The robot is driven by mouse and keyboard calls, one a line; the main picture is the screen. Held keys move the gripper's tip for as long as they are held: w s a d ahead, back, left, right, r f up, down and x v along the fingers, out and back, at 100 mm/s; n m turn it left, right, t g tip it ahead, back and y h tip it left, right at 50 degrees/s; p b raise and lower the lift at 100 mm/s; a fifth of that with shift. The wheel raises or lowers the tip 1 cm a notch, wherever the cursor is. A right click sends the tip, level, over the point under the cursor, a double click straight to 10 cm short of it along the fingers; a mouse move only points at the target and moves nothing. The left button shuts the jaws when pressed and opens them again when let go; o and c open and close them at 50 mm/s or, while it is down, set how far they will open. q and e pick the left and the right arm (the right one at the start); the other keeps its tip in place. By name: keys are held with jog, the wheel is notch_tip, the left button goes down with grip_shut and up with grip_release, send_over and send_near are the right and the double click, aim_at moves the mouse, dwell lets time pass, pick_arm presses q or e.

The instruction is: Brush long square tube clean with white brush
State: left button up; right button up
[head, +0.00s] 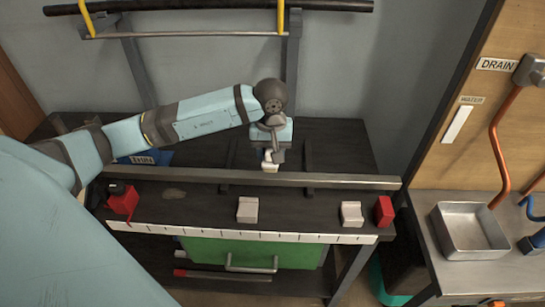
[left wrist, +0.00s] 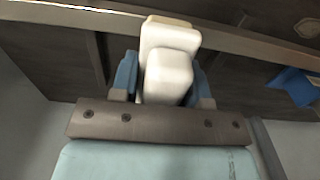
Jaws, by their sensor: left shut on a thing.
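The long square tube (head: 335,181) is a grey metal bar lying left to right across the dark workbench. It also crosses the top of the left wrist view (left wrist: 82,14). My left gripper (head: 268,157) is above the bench, behind the middle of the tube. It is shut on the white brush (head: 270,167), a pale block that shows between the blue fingers in the left wrist view (left wrist: 168,75). The brush is close to the tube's back edge; I cannot tell whether they touch. Its bristles cannot be made out. My right gripper is not in view.
Two white blocks (head: 247,209) (head: 351,214) sit in front of the tube, with a red clamp (head: 123,201) at left and a red block (head: 384,211) at right. A white ruler strip (head: 240,235) lines the front edge. A metal basin (head: 470,232) stands at right.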

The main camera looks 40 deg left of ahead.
pick_arm(q)
jog(key=shift+r+p, duration=0.3)
jog(key=shift+r, duration=0.8)
jog(key=shift+d, duration=0.1)
